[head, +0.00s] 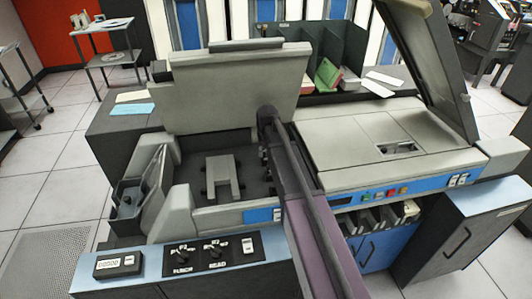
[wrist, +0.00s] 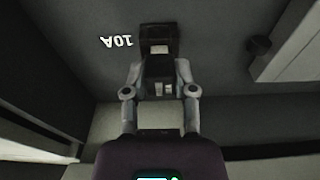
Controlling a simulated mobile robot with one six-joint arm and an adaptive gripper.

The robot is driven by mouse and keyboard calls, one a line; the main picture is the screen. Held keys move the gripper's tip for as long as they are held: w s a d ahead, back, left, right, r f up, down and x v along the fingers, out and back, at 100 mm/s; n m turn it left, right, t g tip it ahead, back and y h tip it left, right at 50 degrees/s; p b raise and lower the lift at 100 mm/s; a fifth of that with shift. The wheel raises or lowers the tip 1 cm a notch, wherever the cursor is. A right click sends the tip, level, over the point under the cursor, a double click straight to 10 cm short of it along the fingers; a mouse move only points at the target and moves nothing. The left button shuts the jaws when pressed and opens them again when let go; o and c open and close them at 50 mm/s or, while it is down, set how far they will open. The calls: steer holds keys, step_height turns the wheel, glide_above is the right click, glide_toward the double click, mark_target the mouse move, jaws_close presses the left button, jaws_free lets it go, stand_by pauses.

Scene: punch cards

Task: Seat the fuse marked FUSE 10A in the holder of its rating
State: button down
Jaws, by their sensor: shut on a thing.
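In the wrist view my gripper (wrist: 157,66) is shut on a small dark piece, taken to be the fuse (wrist: 158,80), with pale marks on it. Its lettering is too small to read. A dark block with a pale face (wrist: 158,40), possibly the fuse holder, lies right at the fingertips. White lettering 10A (wrist: 116,41) is on the grey panel just left of it, upside down in the picture. I cannot tell whether the fuse is inside the block or only against it. In the head view the gripper and fuse are hidden behind my arm and the machine.
The card machine's raised grey lid (head: 238,90) stands behind the open bay, which holds a grey bracket (head: 222,178). A second raised cover (head: 425,60) is at right. In the wrist view a dark round knob (wrist: 259,46) and a pale bar (wrist: 285,45) are at right.

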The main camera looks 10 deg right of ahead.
steer(key=shift+c, duration=1.7)
jaws_free()
steer(key=shift+r, duration=0.2)
